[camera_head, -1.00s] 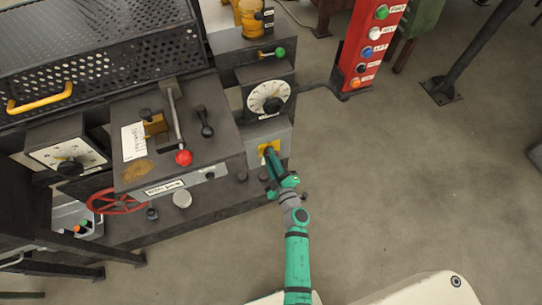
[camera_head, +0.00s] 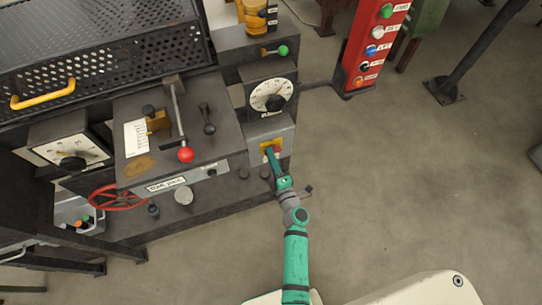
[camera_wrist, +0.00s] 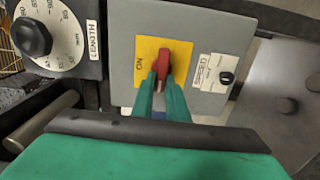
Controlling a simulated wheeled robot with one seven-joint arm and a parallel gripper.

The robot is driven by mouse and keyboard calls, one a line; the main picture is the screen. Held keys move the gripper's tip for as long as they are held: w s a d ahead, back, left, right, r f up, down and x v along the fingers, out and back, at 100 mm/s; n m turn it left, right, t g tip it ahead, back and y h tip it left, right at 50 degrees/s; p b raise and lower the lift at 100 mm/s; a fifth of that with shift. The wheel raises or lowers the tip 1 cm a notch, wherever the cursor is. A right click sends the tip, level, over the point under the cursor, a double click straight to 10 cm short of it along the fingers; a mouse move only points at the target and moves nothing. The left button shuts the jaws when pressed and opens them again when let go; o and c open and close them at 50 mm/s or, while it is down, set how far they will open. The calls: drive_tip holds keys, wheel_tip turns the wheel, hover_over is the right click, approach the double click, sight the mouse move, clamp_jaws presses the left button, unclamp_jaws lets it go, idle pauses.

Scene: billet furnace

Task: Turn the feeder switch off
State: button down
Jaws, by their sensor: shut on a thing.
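The feeder switch is a red rotary handle (camera_wrist: 167,62) on a yellow plate (camera_wrist: 146,50) in the wrist view. The plate is fixed to a grey box (camera_wrist: 215,25) and bears the label "ON" at its left. The yellow plate also shows in the head view (camera_head: 264,146). My gripper (camera_wrist: 165,88) is shut on the red handle, with a green finger on each side. The handle's lower part lies between the fingers and is partly hidden. In the head view my gripper (camera_head: 271,157) reaches the box from the lower right.
A red-knobbed lever (camera_head: 186,155) is at the left. A red button post (camera_head: 375,45) stands at the right.

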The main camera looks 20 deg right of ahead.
drive_tip(key=shift+s+f, duration=0.1)
idle(0.4)
drive_tip(key=c, duration=1.7)
unclamp_jaws()
drive_tip(key=shift+c, duration=0.2)
drive_tip(key=s, duration=1)
drive_tip(key=shift+s+d, duration=0.15)
drive_tip(key=shift+s, duration=0.25)
